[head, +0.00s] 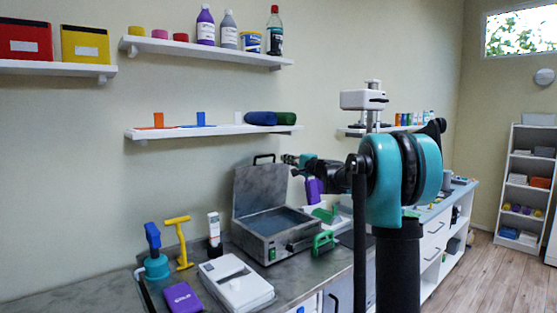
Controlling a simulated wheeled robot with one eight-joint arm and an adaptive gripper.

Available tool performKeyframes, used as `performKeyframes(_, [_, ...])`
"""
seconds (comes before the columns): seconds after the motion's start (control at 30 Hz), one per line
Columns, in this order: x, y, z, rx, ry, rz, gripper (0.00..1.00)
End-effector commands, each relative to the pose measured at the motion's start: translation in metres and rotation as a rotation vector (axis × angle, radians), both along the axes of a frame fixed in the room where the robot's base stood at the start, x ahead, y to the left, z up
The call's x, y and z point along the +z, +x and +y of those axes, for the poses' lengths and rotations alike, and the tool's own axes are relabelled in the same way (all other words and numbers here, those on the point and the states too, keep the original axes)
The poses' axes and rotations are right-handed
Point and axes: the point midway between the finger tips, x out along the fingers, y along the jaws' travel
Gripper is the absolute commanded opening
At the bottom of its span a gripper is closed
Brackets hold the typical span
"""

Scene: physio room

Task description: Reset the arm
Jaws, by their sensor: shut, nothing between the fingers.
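My arm, teal and black, stands large in the right half of the head view, and its big joint covers part of the counter. My gripper (318,168) appears as a small dark shape left of that joint, in front of the wall and beside the open lid of the grey metal case (270,239). It looks shut and empty. Its fingertips are small and partly merge with the dark parts around them. A purple thing (314,188) shows just below it; whether they touch I cannot tell.
The counter (75,296) holds a teal-and-blue tool (156,262), a yellow tool (181,242), a white device (236,283), a purple box (183,299) and a green-handled item (323,241). Wall shelves (200,131) hang above. Open floor (484,283) lies right, before a white rack (501,194).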

Motion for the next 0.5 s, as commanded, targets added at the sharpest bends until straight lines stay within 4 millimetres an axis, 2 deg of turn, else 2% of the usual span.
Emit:
performKeyframes(0.2, [0.001, -0.023, -0.017, -0.001, 0.0, 0.0, 0.0])
performKeyframes(0.33, [-0.003, -0.033, -0.018, 0.006, -0.018, 0.002, 0.0])
performKeyframes(0.43, [-0.022, -0.054, -0.009, 0.033, -0.091, 0.01, 0.0])
performKeyframes(0.5, [-0.046, -0.079, 0.002, 0.063, -0.178, 0.022, 0.0])
